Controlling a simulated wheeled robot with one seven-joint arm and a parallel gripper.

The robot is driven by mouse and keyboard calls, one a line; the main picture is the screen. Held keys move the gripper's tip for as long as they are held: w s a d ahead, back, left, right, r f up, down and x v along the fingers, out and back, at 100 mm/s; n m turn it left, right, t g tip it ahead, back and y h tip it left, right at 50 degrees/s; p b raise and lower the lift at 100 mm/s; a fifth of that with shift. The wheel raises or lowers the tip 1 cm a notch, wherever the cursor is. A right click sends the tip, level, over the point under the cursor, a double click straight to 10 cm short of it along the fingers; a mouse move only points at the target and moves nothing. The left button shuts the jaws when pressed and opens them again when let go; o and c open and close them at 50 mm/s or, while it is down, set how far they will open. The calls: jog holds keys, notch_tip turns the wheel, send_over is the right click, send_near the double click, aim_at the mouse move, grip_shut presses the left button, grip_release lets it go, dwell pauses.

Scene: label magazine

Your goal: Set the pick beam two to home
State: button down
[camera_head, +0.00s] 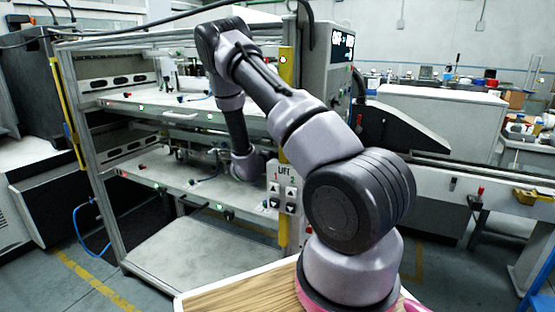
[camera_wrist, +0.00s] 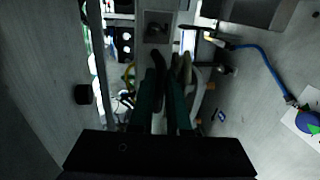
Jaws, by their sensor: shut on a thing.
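The label magazine frame (camera_head: 78,120) has an upper and a lower shelf. My gripper reaches between them, over the lower shelf (camera_head: 150,172). Among metal fittings there, I cannot clearly make out which part is pick beam two. In the wrist view my gripper (camera_wrist: 170,62) has its fingers close together on a narrow part, mostly hidden between them. A grey block (camera_wrist: 157,27) with a dark round feature lies just beyond the fingertips. In the head view my wrist hides much of the gripped spot.
A LIFT panel (camera_head: 283,187) with arrow buttons is on the right front post, close to my arm. A blue hose (camera_wrist: 262,62) runs right of the fingers. A control box with a display (camera_head: 342,47) stands above right. The lower shelf's left part is open.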

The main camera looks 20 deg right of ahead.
jog(key=x, duration=0.3)
jog(key=r+x, duration=0.1)
jog(key=x, duration=0.1)
jog(key=r+x, duration=0.1)
jog(key=x, duration=0.2)
jog(key=shift+w+d, duration=0.35)
jog(key=c, duration=0.9)
grip_release()
jog(key=shift+s, duration=0.1)
jog(key=v, duration=1)
jog(key=shift+s+a, duration=0.2)
jog(key=shift+a, duration=0.1)
